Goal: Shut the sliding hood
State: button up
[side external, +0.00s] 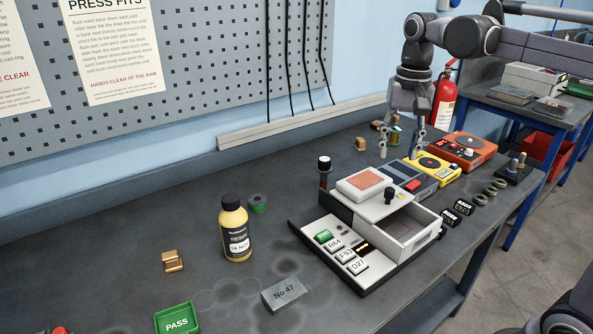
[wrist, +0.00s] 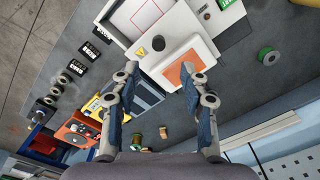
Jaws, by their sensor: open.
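The sliding hood (side external: 365,201) is a pale grey cover with an orange panel and a black knob (side external: 389,196). It sits over the back part of a pale box (side external: 433,217). The box's front-right compartment is uncovered. In the wrist view the hood (wrist: 205,52) lies just beyond my fingertips, its black knob (wrist: 158,43) showing near its edge by the open compartment. My gripper (side external: 401,147) is open and empty, pointing down above and behind the box in the side view. It also shows in the wrist view (wrist: 164,76), fingers spread, apart from the hood.
A yellow unit (side external: 447,170) and an orange unit (side external: 476,151) stand right of the box. Labelled tiles (side external: 354,266) lie on the box's front-left ledge.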

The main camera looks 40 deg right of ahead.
aim_at(390, 189)
jog(key=f, duration=1)
jog(key=shift+w+d+f, duration=0.15)
jog(key=shift+d+f, duration=0.05)
jog(key=shift+f, duration=0.05)
grip_shut()
